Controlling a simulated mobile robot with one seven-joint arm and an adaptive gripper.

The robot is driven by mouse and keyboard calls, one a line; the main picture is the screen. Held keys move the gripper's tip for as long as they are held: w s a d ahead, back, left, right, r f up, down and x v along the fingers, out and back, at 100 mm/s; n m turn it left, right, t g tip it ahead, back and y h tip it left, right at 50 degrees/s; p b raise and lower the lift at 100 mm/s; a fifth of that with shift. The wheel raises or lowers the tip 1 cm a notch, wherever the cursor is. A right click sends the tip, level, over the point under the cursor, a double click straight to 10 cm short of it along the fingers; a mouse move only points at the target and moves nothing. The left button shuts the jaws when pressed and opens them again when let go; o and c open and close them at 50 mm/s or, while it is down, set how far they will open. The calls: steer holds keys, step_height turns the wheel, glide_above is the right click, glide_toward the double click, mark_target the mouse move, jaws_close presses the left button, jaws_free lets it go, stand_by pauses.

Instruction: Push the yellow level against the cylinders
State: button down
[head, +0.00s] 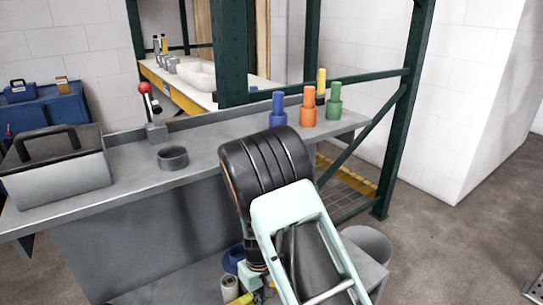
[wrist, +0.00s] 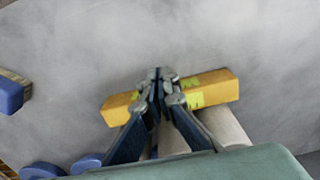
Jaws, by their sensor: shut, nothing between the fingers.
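The yellow level (wrist: 214,88) is a long bar with greenish-yellow patches, lying on a grey surface in the wrist view. My gripper (wrist: 160,73) is shut and empty, its fingers crossing over the middle of the level; I cannot tell if they touch it. A pale cylinder (wrist: 222,124) lies close to the level's lower side, partly behind my gripper; I cannot tell whether they touch. Blue cylinders (wrist: 88,161) show at the lower left. In the head view a yellow end (head: 243,299) shows low beside a pale cylinder (head: 230,287); my arm hides the rest.
A blue object (wrist: 10,93) lies at the wrist view's left edge. Above the lower shelf is a grey bench (head: 120,160) with a toolbox (head: 58,170), a round grey dish (head: 173,157) and blue, orange (head: 308,108) and green pegs. The grey surface beyond the level is clear.

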steer(key=shift+s+d+r, duration=0.15)
steer(key=shift+s+r, duration=0.1)
steer(key=shift+r, duration=0.25)
step_height(320, 180, up, 7)
steer(key=p, duration=0.5)
steer(key=shift+f, duration=0.1)
